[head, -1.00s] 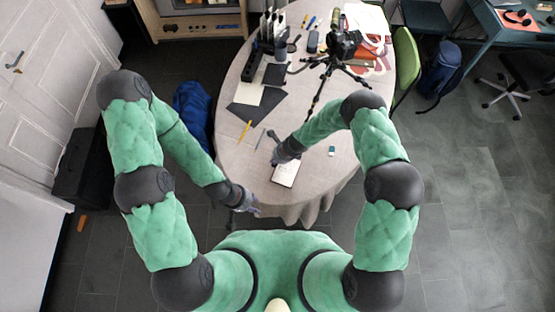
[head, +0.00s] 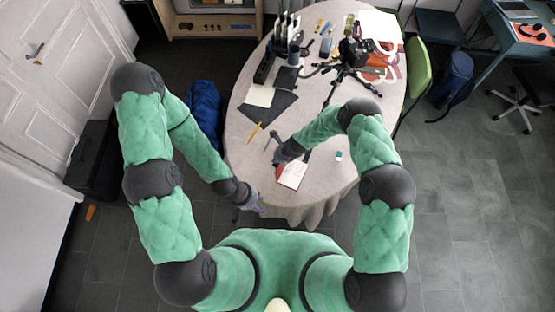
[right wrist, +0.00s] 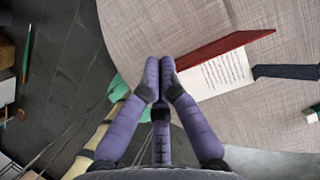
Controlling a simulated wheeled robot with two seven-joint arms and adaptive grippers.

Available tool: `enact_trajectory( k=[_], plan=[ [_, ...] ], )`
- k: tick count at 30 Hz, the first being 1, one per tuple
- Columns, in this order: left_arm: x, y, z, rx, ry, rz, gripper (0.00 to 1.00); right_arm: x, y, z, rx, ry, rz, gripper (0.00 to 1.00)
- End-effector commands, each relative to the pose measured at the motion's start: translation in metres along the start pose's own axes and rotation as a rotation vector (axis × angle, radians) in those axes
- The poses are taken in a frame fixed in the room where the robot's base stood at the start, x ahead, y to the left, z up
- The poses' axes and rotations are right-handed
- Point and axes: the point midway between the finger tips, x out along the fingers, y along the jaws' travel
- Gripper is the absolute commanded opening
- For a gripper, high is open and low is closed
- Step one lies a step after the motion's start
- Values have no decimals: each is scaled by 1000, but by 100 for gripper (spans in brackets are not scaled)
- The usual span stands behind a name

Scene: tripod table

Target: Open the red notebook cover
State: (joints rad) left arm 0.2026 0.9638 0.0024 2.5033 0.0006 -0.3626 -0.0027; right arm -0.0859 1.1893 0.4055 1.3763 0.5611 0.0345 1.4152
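The notebook lies on the near part of the round table. In the head view its white page (head: 293,174) shows, with its red cover (head: 281,172) beside it on the left. In the right wrist view the red cover (right wrist: 225,47) is raised at an angle from the printed page (right wrist: 220,75). My right gripper (right wrist: 160,73) has its purple fingertips together, close to the cover's left end; I cannot tell if they touch it. It also shows at the notebook's upper left (head: 276,158). My left gripper (head: 254,206) is at the near table edge, empty; its fingers are too small to read.
A yellow pencil (head: 254,132) and a small eraser (head: 338,156) lie on the table (head: 240,165). A camera on a tripod (head: 353,53) stands farther back. Dark sheets (head: 277,106) and a black organizer lie at the back left.

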Motion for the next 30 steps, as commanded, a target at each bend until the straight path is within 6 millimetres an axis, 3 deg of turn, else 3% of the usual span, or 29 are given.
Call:
enact_trajectory(
  k=[1,15,30],
  plan=[
    [-1,0,0,0,0,0,40,8,13,-8,5,12,22,0],
    [-20,7,1,0,0,0,40,21,12,6,5,12,20,0],
    [-25,9,1,0,0,0,40,32,12,15,5,12,20,0]
  ],
)
